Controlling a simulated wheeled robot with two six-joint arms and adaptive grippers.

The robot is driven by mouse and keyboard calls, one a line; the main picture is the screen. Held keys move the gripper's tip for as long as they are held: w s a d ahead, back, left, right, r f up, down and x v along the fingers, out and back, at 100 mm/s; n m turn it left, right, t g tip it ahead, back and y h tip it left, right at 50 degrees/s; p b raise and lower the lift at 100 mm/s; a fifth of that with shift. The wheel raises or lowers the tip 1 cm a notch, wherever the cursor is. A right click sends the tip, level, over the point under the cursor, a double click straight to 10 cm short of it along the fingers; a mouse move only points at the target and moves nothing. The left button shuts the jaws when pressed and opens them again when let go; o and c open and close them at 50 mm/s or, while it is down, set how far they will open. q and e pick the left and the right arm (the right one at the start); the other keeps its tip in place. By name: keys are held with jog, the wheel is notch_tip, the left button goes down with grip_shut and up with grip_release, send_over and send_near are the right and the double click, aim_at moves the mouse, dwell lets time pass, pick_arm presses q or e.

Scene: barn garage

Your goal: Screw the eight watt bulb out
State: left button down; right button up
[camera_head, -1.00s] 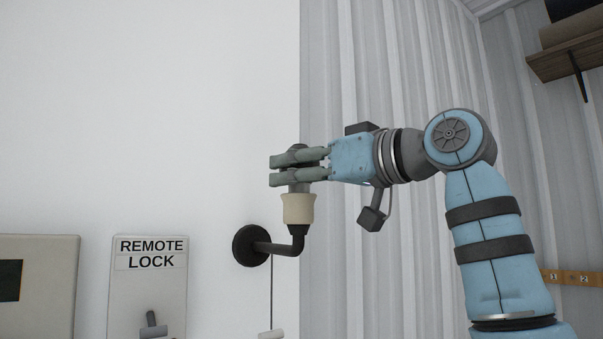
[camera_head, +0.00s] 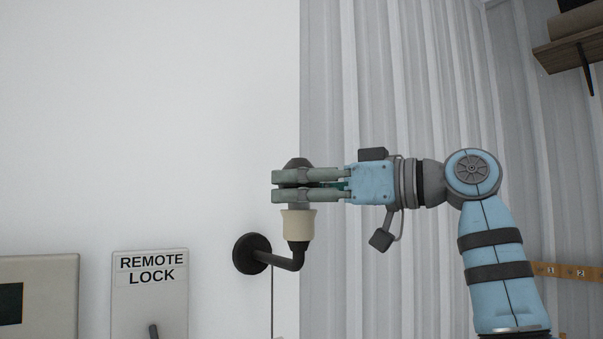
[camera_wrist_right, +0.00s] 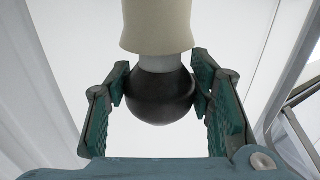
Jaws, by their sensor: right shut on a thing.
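The bulb (camera_head: 298,163) is dark grey and round, with a light grey neck. It stands upright in a cream socket (camera_head: 298,224) on a black bent wall bracket (camera_head: 251,254). My right gripper (camera_head: 292,186) comes in level from the right and is shut on the bulb just above the socket, its fingers hiding the bulb's middle. In the right wrist view the dark bulb (camera_wrist_right: 160,97) sits between the two green finger pads, its neck running into the socket (camera_wrist_right: 156,25). No wattage mark is readable. My left gripper is not in view.
A thin cord (camera_head: 272,300) hangs below the bracket. A REMOTE LOCK panel (camera_head: 150,297) with a lever and a beige box (camera_head: 62,295) are on the white wall at lower left. A wooden shelf (camera_head: 565,52) is at upper right. The wall above the bulb is clear.

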jog(key=shift+r+n+g+y+p, duration=0.2)
jog(key=shift+n+g+y+p, duration=0.55)
jog(key=shift+g+p, duration=0.85)
jog(key=shift+f+n+g, duration=0.2)
jog(key=shift+n+g, duration=0.2)
jog(key=shift+n, duration=0.25)
jog(key=o, duration=0.9)
jog(key=shift+d, duration=0.2)
jog(key=v, duration=1.8)
jog(key=shift+s+d+f, duration=0.1)
jog(key=shift+d, duration=0.3)
